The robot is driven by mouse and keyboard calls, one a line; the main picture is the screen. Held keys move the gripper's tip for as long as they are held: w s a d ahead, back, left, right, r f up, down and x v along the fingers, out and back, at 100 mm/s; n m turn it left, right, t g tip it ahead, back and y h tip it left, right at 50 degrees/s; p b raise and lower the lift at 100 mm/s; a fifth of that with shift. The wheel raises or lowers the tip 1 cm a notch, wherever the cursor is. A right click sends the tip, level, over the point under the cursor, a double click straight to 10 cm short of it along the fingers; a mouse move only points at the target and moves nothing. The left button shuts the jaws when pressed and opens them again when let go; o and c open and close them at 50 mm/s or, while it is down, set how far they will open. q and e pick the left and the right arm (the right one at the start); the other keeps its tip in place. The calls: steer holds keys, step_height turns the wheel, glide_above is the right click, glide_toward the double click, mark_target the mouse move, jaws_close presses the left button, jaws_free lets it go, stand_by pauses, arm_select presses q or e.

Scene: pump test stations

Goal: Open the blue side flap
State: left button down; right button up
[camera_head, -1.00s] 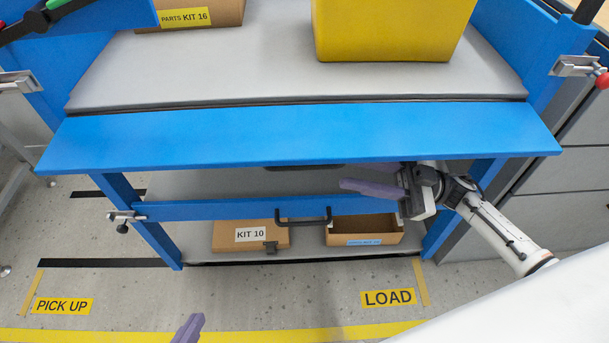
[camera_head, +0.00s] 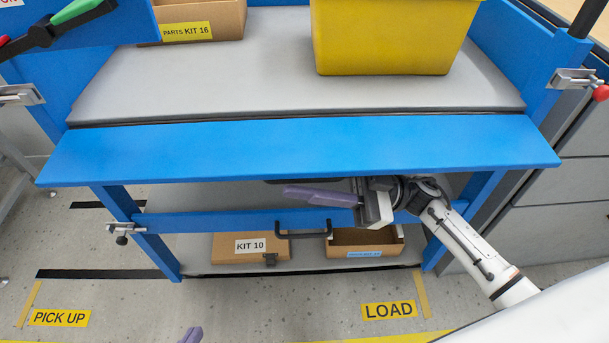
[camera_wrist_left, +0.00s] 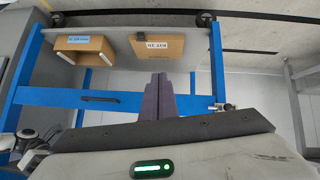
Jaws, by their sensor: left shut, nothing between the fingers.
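A long blue panel (camera_head: 300,145), which looks like the side flap, projects outward along the front edge of the cart's grey deck (camera_head: 280,95). Its outer edge is nearer to me. Metal latches stand on the left post (camera_head: 20,95) and the right post (camera_head: 575,80), apart from the panel. My right gripper (camera_head: 290,192) is just below the panel's outer edge, fingers pointing left; whether they are parted is unclear. My left gripper (camera_head: 192,335) shows only a fingertip at the bottom; in the left wrist view its fingers (camera_wrist_left: 158,95) are together and empty.
A yellow bin (camera_head: 390,40) and a parts box (camera_head: 200,15) stand on the deck. Below are a lower rail with a black handle (camera_head: 303,235), a closed KIT 10 box (camera_head: 245,248) and an open box (camera_head: 365,240). Grey drawers (camera_head: 560,190) stand at right.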

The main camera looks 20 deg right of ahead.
mark_target(305, 172)
jaws_close()
